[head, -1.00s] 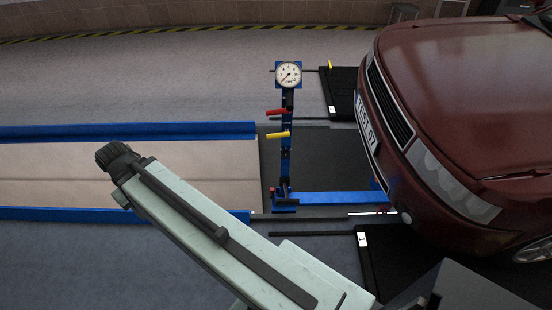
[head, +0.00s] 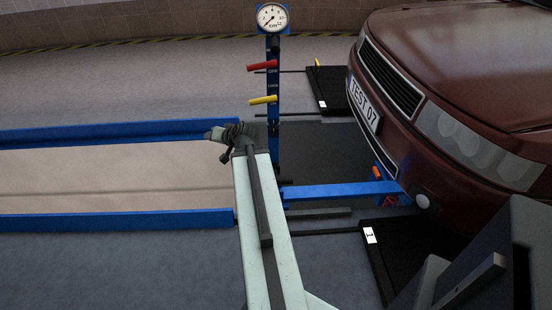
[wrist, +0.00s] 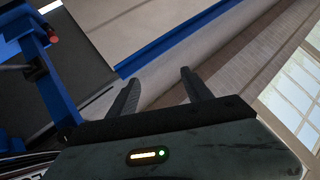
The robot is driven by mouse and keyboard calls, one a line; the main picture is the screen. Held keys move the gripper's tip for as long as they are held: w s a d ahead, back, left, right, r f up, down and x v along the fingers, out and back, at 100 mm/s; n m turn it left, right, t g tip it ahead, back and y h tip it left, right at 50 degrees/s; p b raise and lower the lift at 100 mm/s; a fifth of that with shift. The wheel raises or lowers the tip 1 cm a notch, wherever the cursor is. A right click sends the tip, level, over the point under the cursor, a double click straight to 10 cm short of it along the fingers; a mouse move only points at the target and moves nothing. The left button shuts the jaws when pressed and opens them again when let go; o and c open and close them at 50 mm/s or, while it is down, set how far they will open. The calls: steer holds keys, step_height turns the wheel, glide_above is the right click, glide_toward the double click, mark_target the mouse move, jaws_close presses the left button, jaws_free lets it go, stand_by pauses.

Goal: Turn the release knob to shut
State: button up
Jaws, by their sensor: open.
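The blue jack column (head: 273,120) stands in the head view, with a red-gripped lever (head: 261,67) above a yellow-gripped lever (head: 263,100). A small red knob (wrist: 53,40) shows on the blue jack frame at the upper left of the wrist view, with a black bar (wrist: 18,68) near it. I cannot tell for certain which is the release knob. The column's foot is hidden behind my arm in the head view. My gripper (wrist: 160,78) is open and empty, apart from the knob and to its right in the wrist view. It also shows in the head view (head: 217,134), left of the column.
A round gauge (head: 272,17) tops the column. Blue rails (head: 120,133) edge the pit at left. A dark red car (head: 460,70) stands at right, over black ramps (head: 400,250). A blue beam (head: 340,190) runs from the jack toward the car.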

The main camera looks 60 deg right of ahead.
steer(key=s+d+f+m+h+b, duration=0.4)
steer(key=s+d+f+b, duration=0.2)
steer(key=s+d, duration=0.45)
steer(key=m+h+b, duration=0.2)
steer(key=h, duration=0.1)
glide_toward(273, 132)
steer(key=d, duration=0.1)
steer(key=b+x, duration=0.2)
steer(key=x, duration=0.6)
steer(key=shift+w+a, duration=0.15)
steer(key=shift+a, duration=0.1)
